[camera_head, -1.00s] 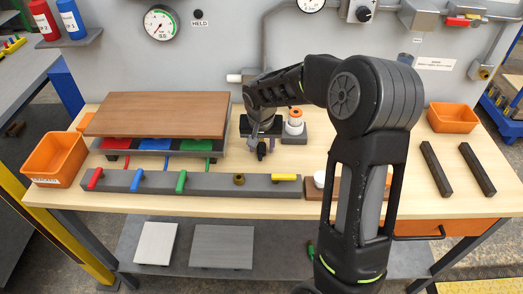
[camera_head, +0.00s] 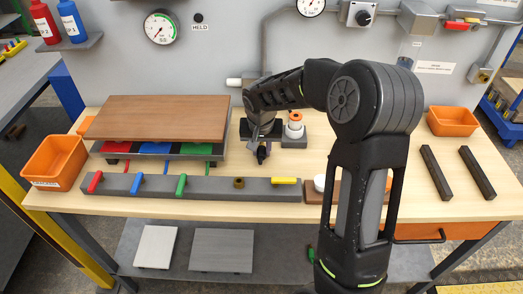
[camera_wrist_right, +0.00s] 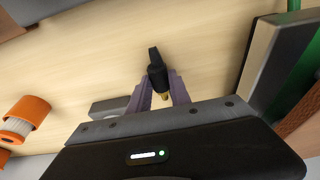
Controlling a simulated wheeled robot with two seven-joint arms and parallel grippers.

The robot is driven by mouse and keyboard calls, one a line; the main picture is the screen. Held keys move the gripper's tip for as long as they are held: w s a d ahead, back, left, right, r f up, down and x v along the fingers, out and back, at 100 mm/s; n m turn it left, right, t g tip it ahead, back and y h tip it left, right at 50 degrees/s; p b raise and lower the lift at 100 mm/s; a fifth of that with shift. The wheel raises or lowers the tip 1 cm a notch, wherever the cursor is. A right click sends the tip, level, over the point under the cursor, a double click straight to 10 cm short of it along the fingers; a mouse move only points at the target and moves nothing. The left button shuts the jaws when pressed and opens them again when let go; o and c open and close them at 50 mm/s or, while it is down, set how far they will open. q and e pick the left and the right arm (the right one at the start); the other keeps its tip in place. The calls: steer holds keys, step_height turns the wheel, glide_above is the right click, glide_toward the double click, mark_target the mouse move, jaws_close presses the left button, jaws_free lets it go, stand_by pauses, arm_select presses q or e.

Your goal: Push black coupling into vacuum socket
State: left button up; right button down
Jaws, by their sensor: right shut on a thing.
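My right gripper (camera_head: 262,147) reaches down over the table, right of the brown board (camera_head: 160,116). It is shut on the black coupling (camera_wrist_right: 155,68), which has a brass-coloured end between the fingers in the right wrist view. In the head view the coupling (camera_head: 261,155) shows as a small dark piece below the fingers. A round brass fitting (camera_head: 239,183), which looks like the vacuum socket, sits on the grey bar (camera_head: 218,187), in front of and left of the gripper. The coupling is apart from it. My left gripper is not in view.
Red (camera_head: 95,182), blue (camera_head: 137,185) and green (camera_head: 181,185) handles and a yellow piece (camera_head: 286,181) are on the bar. A white-and-orange cylinder (camera_head: 295,124) stands right of the gripper. Orange bins (camera_head: 54,162) and two dark bars (camera_head: 436,172) lie farther out.

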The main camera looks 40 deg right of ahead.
mark_target(261, 150)
steer(key=shift+r+p, duration=2.1)
steer(key=shift+r, duration=1.45)
